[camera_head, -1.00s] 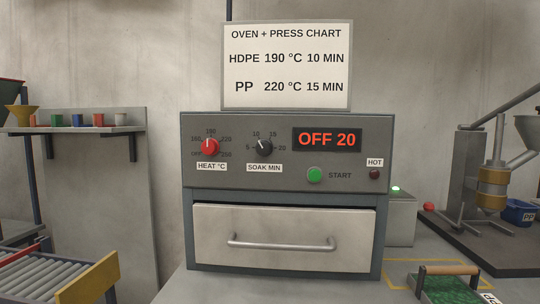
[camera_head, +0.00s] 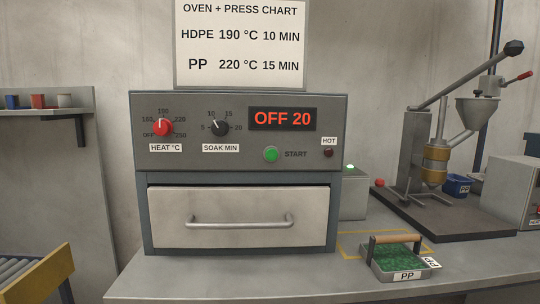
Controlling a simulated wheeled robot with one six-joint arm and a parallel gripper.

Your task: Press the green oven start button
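The green start button (camera_head: 271,154) is on the oven's front panel, left of the word START. The oven (camera_head: 340,215) is a grey box with a closed drawer and bar handle below the panel. Its display (camera_head: 283,119) reads OFF 20 in red. The red HEAT knob (camera_head: 163,127) and the black SOAK MIN knob (camera_head: 220,127) are left of the display. The HOT lamp (camera_head: 328,153) looks dark. My gripper is not in view.
The oven stands on a grey bench (camera_head: 300,285). Right of it are a tray of green pieces labelled PP (camera_head: 405,276), a lever press (camera_head: 416,150) and a blue PP bin (camera_head: 456,187). A chart (camera_head: 240,60) is above the oven. A roller conveyor (camera_head: 25,275) is at lower left.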

